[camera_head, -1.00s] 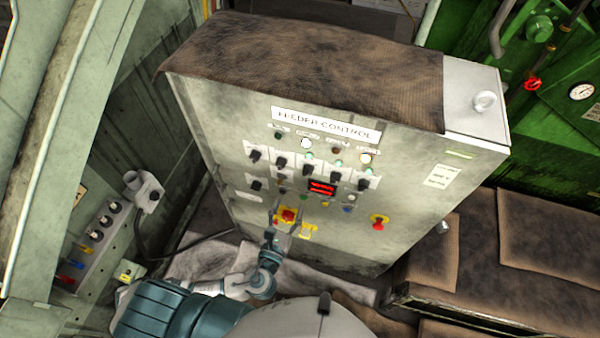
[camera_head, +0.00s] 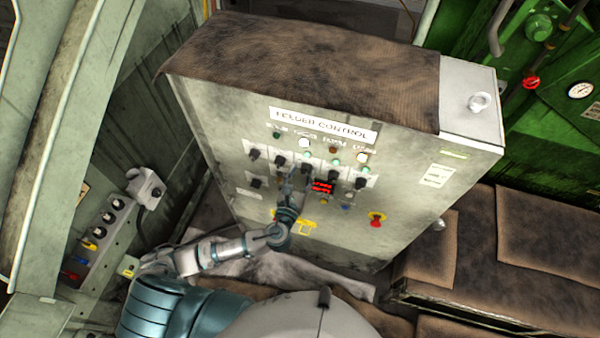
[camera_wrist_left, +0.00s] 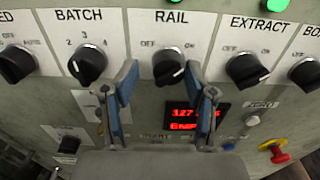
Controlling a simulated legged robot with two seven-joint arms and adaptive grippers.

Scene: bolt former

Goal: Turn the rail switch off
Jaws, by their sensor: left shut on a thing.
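The feeder control panel (camera_head: 350,230) fills the middle of the head view. The rail switch (camera_wrist_left: 168,70) is a black rotary knob under the RAIL label in the left wrist view, with OFF on its left and ON on its right. My left gripper (camera_wrist_left: 162,72) is shut on this knob, one blue-padded finger on each side. In the head view the left gripper (camera_head: 288,185) reaches up to the panel's knob row and partly covers it. I cannot clearly tell which mark the knob points to. My right gripper is not in view.
The batch knob (camera_wrist_left: 87,64) and extract knob (camera_wrist_left: 246,70) flank the rail switch closely. A red display (camera_wrist_left: 195,117) sits just below. A red emergency knob (camera_head: 377,219) is lower right on the panel. A grey switch box (camera_head: 100,230) stands at left.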

